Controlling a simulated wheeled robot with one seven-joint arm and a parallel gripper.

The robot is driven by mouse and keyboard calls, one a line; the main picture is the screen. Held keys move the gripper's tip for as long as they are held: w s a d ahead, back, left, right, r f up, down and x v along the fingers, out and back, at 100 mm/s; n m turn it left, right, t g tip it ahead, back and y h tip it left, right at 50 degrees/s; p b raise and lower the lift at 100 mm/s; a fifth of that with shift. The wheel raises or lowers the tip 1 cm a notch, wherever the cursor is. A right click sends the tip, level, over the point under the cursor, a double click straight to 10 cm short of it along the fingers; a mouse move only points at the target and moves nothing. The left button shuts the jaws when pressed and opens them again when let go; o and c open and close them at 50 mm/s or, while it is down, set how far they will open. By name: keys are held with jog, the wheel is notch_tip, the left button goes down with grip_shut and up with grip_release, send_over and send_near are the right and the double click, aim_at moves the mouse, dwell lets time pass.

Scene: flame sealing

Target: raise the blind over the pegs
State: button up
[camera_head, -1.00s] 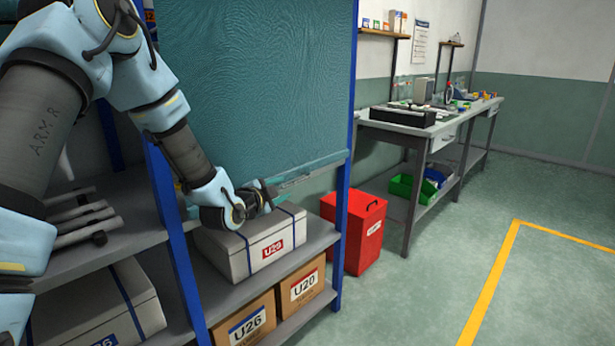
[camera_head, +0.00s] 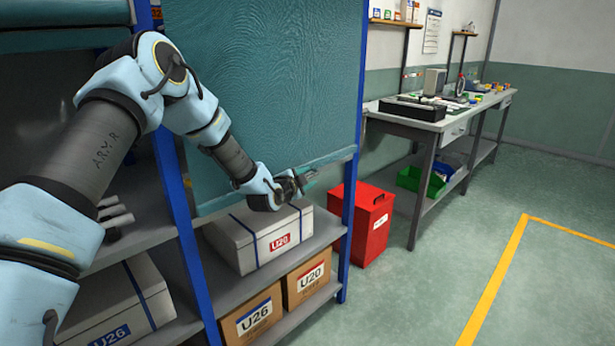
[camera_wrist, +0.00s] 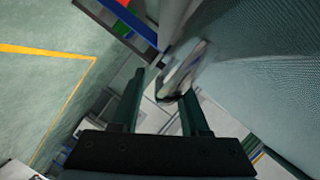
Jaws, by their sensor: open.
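The teal blind (camera_head: 270,85) hangs down over the right bay of the blue rack, its bottom bar (camera_head: 335,156) just above a grey-white box. It also fills the right side of the wrist view (camera_wrist: 270,60). My gripper (camera_head: 306,177) is by the lower edge of the blind, toward its right end, above the box. In the wrist view my gripper (camera_wrist: 160,112) is open, with a blurred shiny piece (camera_wrist: 183,70) near the right finger; I cannot tell whether they touch. Any pegs behind the blind are hidden. Grey rods (camera_head: 114,212) stick out in the left bay.
The blue rack post (camera_head: 352,190) and a red bin (camera_head: 368,225) stand to the right. A workbench (camera_head: 440,122) is farther back. The floor at right is clear.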

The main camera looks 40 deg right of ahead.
jog(key=shift+c, duration=0.3)
grip_shut()
dwell(1.1)
